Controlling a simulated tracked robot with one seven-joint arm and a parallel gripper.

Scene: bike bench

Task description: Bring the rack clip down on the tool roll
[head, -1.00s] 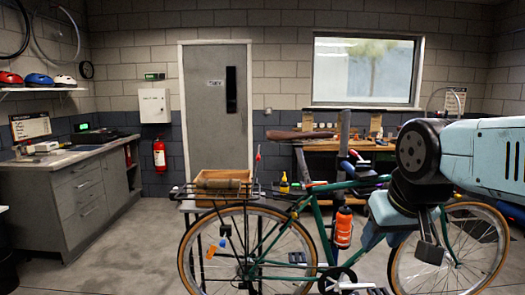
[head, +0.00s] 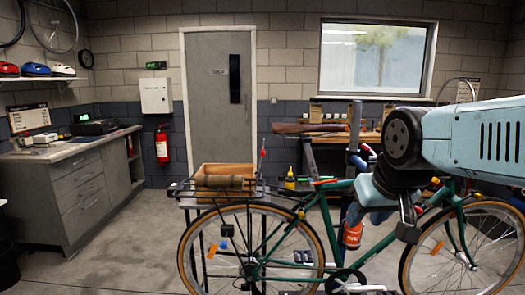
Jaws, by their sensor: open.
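My gripper (head: 408,230) hangs under my blue arm, in front of the bicycle frame and well to the right of the roll. It is open, with nothing seen in it.
The floor at left (head: 120,255) is clear.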

